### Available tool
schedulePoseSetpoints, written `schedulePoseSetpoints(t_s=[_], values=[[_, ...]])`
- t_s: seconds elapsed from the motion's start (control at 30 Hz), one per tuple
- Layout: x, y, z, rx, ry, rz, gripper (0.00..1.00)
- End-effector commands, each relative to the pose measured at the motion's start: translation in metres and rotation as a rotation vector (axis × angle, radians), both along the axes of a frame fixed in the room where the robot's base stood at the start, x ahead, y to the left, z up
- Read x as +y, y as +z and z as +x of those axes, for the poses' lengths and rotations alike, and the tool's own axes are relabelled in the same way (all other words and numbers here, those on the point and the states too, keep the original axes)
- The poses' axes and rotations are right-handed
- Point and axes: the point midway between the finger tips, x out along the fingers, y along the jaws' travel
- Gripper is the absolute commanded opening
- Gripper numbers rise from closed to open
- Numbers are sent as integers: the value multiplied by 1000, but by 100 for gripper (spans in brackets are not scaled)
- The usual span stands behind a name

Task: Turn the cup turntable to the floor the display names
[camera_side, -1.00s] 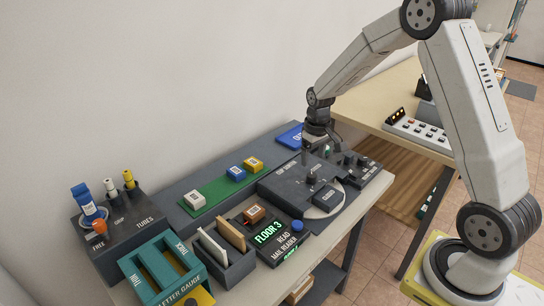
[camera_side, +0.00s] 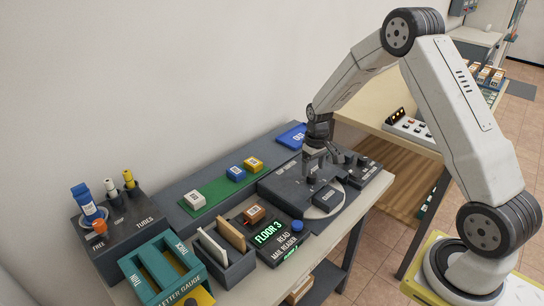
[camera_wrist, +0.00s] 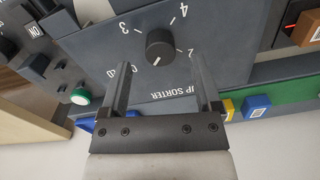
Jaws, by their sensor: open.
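The display (camera_side: 268,234) on the mail reader glows green and reads FLOOR 3. The dark cup sorter panel (camera_side: 275,187) lies behind it to the right, with a pale round plate (camera_side: 322,212) at its front. In the wrist view, its black round knob (camera_wrist: 160,47) has a small white mark on its lower side in the picture. Numbers including 2, 3 and 4 are printed around it. My gripper (camera_wrist: 162,62) is open, with one finger on each side of the knob; I cannot tell whether they touch it. In the side view my gripper (camera_side: 315,168) hides the knob.
Switches and a green button (camera_wrist: 81,96) sit beside the sorter. Green (camera_side: 212,190) and blue (camera_side: 291,137) mats lie behind, the green one with coloured blocks. The letter gauge (camera_side: 165,270), envelope holder (camera_side: 228,262) and tube rack (camera_side: 118,222) stand to the left.

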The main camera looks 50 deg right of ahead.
Motion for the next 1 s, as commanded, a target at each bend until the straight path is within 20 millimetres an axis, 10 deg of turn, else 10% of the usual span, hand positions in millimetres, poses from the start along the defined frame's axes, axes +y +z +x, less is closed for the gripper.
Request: schedulePoseSetpoints(t_s=[0.67, 0.93, 1.0], values=[[1, -32, 0, -2, 0, 0, 82], [1, -32, 0, -1, 0, 0, 2], [1, -32, 0, -1, 0, 0, 0]])
